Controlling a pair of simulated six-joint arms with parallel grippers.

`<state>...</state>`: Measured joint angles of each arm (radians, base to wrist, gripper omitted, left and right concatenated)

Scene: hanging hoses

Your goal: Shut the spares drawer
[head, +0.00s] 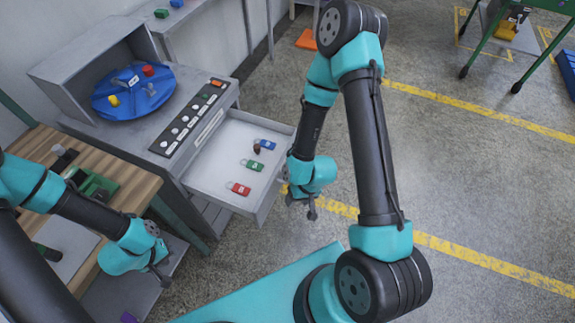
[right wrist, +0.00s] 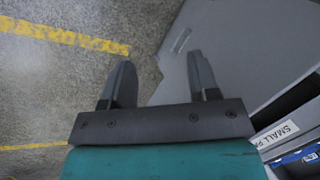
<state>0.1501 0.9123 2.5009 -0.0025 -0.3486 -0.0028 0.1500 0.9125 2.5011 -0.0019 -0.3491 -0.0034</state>
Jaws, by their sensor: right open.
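The spares drawer (head: 215,178) is pulled out of the grey cabinet (head: 150,125) in the head view. In it lie a blue tag (head: 267,144), a green tag (head: 252,165) and a red tag (head: 239,188); a small dark item is by the blue one. My right gripper (head: 301,208) is just outside the drawer's front; I cannot tell whether it touches. In the right wrist view my right gripper (right wrist: 158,85) is open and empty, with a grey panel beside its right finger. My left gripper (head: 162,275) is low at left, its jaws too small to judge.
A blue turntable (head: 133,92) with small coloured items stands in the cabinet's upper opening. A wooden bench (head: 130,180) is at left. Labelled small-parts storage (right wrist: 290,140) shows at lower right in the right wrist view. Open floor with yellow lines (head: 480,108) lies to the right.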

